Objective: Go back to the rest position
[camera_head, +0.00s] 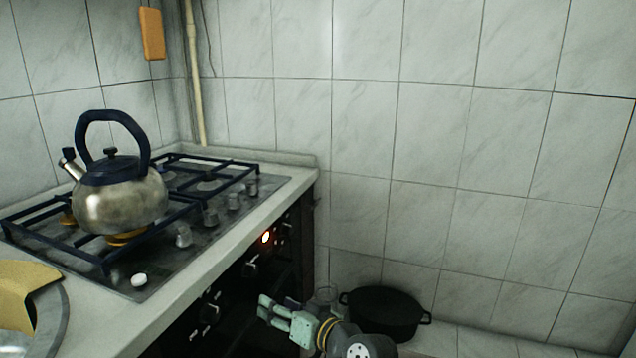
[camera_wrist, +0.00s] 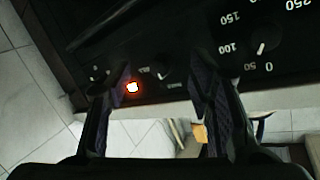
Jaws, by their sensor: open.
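My gripper (camera_head: 275,311) is low in the head view, in front of the dark oven front, to the right of the counter. In the wrist view my gripper (camera_wrist: 152,88) is open, with its two dark fingers apart and nothing between them. Beyond the fingers is the oven's black control panel (camera_wrist: 190,50) with a glowing orange light (camera_wrist: 132,87), a small knob (camera_wrist: 163,71) and a numbered dial (camera_wrist: 262,48). Whether a finger touches the panel cannot be told.
A steel kettle (camera_head: 120,202) stands on the gas hob (camera_head: 205,240) at left. A round-edged item (camera_head: 50,315) lies at the counter's front left.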

